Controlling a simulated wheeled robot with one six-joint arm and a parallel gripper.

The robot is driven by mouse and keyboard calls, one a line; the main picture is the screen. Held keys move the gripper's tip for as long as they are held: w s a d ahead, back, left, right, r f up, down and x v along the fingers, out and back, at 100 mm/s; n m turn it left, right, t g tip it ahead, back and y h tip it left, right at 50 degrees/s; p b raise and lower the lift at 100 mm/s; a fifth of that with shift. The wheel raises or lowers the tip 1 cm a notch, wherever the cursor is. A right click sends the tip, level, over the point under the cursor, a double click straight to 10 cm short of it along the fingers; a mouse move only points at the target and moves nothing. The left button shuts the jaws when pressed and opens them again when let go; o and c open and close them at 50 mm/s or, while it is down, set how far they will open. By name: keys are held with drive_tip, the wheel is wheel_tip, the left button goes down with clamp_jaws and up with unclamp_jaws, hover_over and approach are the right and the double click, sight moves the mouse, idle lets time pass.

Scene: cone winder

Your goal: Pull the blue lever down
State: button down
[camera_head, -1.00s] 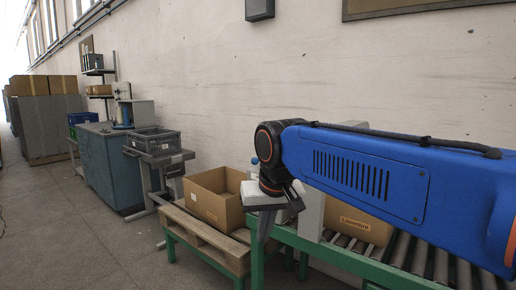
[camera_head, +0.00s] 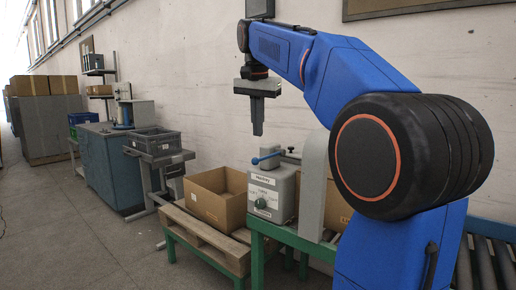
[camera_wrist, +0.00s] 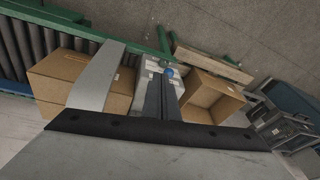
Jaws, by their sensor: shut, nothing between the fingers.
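The blue lever (camera_head: 268,157) is on top of a grey winder box (camera_head: 262,205) with labels and a dark green knob on its front. Its rod lies close to level in the head view, with the ball end toward the left. The ball also shows in the wrist view (camera_wrist: 169,72), just past the fingertips. My gripper (camera_head: 258,131) points down above the lever, shut and empty, with a visible gap between the tips and the lever. In the wrist view the shut fingers (camera_wrist: 161,82) cover part of the winder box.
An open cardboard box (camera_head: 217,200) sits on a wooden pallet (camera_head: 205,236) left of the winder box. A grey upright plate (camera_head: 313,185) stands close on its right, by a roller conveyor (camera_head: 485,260). The space above the lever is clear up to the wall.

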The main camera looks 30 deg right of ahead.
drive_tip(key=w+d+r+m, duration=0.3)
drive_tip(key=w+d+r, duration=0.1)
drive_tip(key=w, duration=0.1)
drive_tip(key=shift+w+d+r+g, duration=0.25)
drive_tip(key=shift+d+r+g, duration=0.05)
drive_tip(key=shift+r+g, duration=0.1)
drive_tip(key=shift+f, duration=0.15)
hover_over(259, 159)
wheel_tip(259, 159, down, 11)
drive_tip(key=shift+s+d+f, duration=0.1)
drive_tip(key=shift+f, duration=0.1)
drive_tip(key=shift+a+f, duration=0.4)
drive_tip(key=shift+f, duration=0.35)
drive_tip(key=shift+s+f, duration=0.1)
